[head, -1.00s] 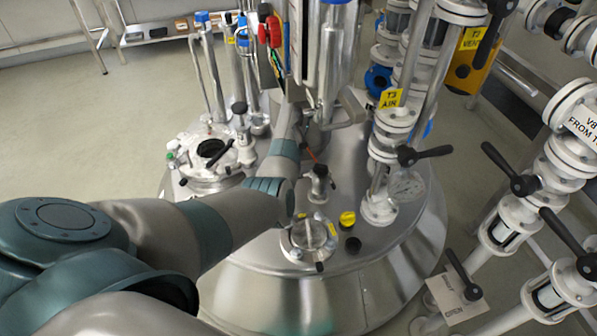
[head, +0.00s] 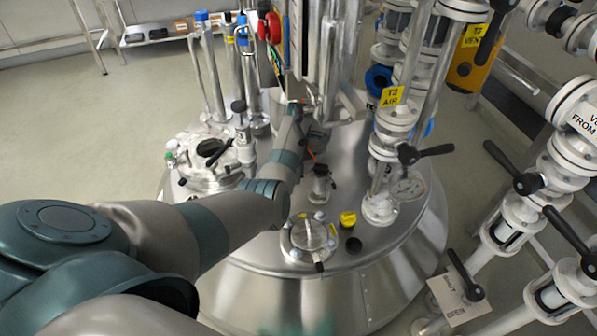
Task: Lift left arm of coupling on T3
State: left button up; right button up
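The steel vessel T3 (head: 345,285) stands in the middle, its domed lid crowded with fittings. My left arm crosses the lid from the left, and its far end with the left gripper (head: 296,103) reaches up to the foot of the central steel column (head: 328,60). The gripper's fingers are small and blend with the metal behind, so whether they are open or shut is unclear. The coupling and its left arm cannot be clearly made out; my arm and the column fittings cover that spot. My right gripper is not in view.
The pipe labelled T3 AIR (head: 392,97) rises close on the right, with a black-handled valve (head: 425,153). A round port (head: 212,150) and upright tubes stand at the left of the lid. More valves line the right side. Open floor (head: 80,120) lies at left.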

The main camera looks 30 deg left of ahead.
pick_arm(q)
grip_shut()
